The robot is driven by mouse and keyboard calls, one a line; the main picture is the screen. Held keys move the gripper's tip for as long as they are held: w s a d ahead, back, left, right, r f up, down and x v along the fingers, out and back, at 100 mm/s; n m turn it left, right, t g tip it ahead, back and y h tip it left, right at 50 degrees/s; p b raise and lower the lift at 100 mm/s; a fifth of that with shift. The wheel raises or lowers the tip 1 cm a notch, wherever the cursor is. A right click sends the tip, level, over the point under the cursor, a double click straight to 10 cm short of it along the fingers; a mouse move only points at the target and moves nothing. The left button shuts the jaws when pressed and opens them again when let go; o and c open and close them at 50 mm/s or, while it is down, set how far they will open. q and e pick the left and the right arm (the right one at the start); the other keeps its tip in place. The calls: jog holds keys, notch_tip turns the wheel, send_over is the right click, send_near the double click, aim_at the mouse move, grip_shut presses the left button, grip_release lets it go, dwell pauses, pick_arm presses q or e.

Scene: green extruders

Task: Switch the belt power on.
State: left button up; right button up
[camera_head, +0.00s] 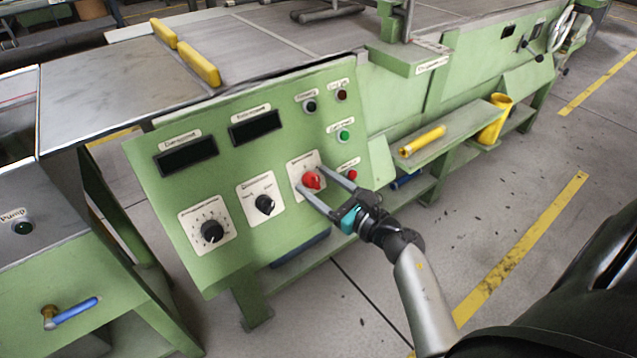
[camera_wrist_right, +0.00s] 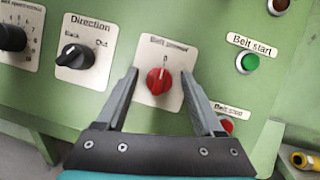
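The red belt power knob (camera_head: 312,179) sits on a white plate on the sloped green control panel (camera_head: 150,165). In the right wrist view the knob (camera_wrist_right: 159,81) is upright, below a "0" mark and the label "Belt power". My right gripper (camera_head: 311,176) is open, with one finger on each side of the knob. In the right wrist view its fingertips (camera_wrist_right: 160,76) flank the knob with gaps on both sides, so it is not gripped. My left gripper is not in view.
Left of the red knob is the black Direction knob (camera_wrist_right: 75,56). Right of it are the green Belt start button (camera_wrist_right: 247,63) and the red Belt stop button (camera_wrist_right: 226,125), close to the right finger. A yellow cylinder (camera_head: 422,140) lies on the shelf at right.

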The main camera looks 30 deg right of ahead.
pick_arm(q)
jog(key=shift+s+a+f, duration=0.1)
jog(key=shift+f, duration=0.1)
pick_arm(e)
grip_shut()
jog(key=shift+m, duration=0.5)
jog(key=shift+m+h, duration=0.3)
jog(key=m+h+p, duration=0.1)
jog(key=m, duration=0.2)
jog(key=shift+a+t, duration=0.1)
jog(key=shift+t, duration=0.2)
jog(key=m+h+p, duration=0.2)
jog(key=m, duration=0.2)
jog(key=m+h+p, duration=0.1)
jog(key=m+h, duration=0.1)
jog(key=m, duration=0.2)
jog(key=shift+a+m+g+p, duration=0.1)
jog(key=shift+m+g+p, duration=0.25)
jog(key=shift+m+g, duration=0.05)
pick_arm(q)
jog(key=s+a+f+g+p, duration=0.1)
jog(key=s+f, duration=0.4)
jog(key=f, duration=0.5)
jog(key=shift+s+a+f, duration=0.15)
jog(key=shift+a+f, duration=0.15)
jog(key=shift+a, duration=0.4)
pick_arm(e)
jog(key=shift+m+g+h, duration=0.4)
jog(key=shift+m+h, duration=0.1)
jog(key=shift+m, duration=0.7)
